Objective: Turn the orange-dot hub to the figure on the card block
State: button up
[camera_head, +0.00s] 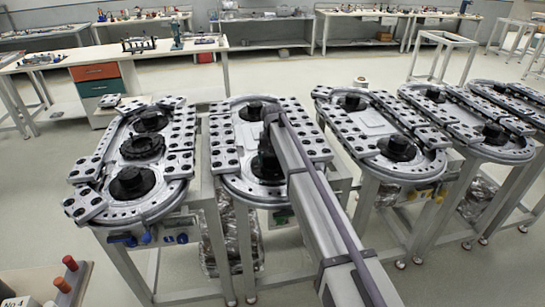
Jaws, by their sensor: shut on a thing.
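My arm reaches from the lower right to the second ring track (232,187). My gripper (265,160) is at the dark near hub (266,172) of that track and is shut on it. Gripper and hub are both dark and small here, so the fingertips are hard to make out. I cannot see an orange dot on any hub. A pale block (12,302) marked "No 4" is cut off at the lower left corner; I cannot tell whether it is the card block. No other card figure is readable.
A ring track (170,203) with several black hubs stands on the left. More tracks stand to the right, the nearest being the third track (427,170). Two red-orange pegs (66,275) stand at the lower left. Workbenches (120,50) line the back. Floor shows between the stands.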

dwell(0.3)
jog(key=o, duration=0.8)
jog(key=shift+c, duration=0.2)
notch_tip(320, 180, up, 11)
jog(key=p, duration=1)
jog(key=shift+p, duration=0.4)
jog(key=shift+f, duration=0.1)
